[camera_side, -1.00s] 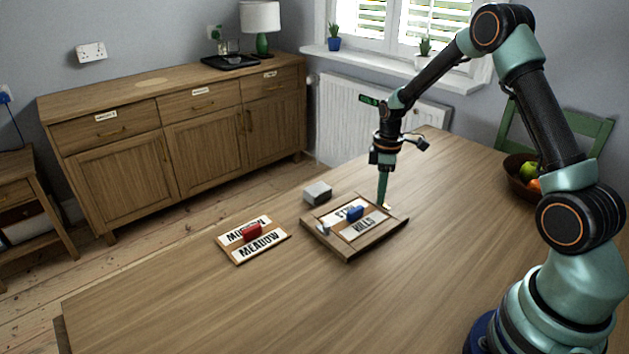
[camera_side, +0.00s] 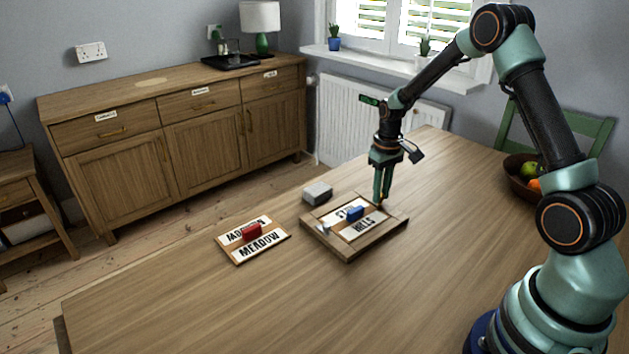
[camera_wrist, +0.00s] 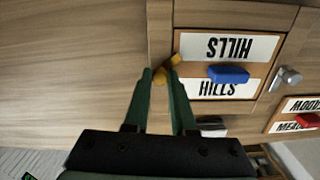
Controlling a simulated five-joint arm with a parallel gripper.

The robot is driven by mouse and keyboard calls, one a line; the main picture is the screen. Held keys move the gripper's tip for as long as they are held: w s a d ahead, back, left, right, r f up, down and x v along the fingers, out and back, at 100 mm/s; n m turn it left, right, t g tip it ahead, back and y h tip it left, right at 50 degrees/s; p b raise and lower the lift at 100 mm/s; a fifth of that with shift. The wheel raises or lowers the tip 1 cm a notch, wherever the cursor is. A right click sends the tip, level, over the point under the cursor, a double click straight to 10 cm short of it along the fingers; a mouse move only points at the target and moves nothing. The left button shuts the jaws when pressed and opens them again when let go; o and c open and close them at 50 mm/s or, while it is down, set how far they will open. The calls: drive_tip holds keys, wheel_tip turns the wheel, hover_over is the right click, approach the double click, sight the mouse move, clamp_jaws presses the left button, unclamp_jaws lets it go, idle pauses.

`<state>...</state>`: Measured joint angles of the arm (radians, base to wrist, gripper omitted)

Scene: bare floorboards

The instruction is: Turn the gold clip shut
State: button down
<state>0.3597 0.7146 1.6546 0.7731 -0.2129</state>
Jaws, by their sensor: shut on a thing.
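A wooden frame (camera_side: 345,251) lies on the table, holding a board with white HILLS plates (camera_wrist: 225,47) and a blue handle (camera_wrist: 229,74). The gold clip (camera_wrist: 173,64) sits on the frame's edge beside the board, tilted in the wrist view. My gripper (camera_wrist: 160,73) is shut on the gold clip, its green fingertips on either side of it. In the side view my gripper (camera_side: 380,202) reaches down to the frame's far right edge and mostly hides the clip. A silver clip (camera_wrist: 287,78) is on the frame's opposite side.
A second board (camera_side: 272,249) with MEADOW plates and a red handle lies left of the frame. A grey block (camera_side: 317,193) stands behind the frame. A fruit bowl (camera_side: 519,184) is at the right. The table's front is clear.

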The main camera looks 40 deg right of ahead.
drive_tip(key=m, duration=0.4)
drive_tip(key=shift+m, duration=1.9)
drive_tip(key=c, duration=0.7)
unclamp_jaws()
drive_tip(key=shift+c, duration=0.2)
wheel_tip(320, 180, up, 12)
drive_tip(key=shift+r, duration=0.15)
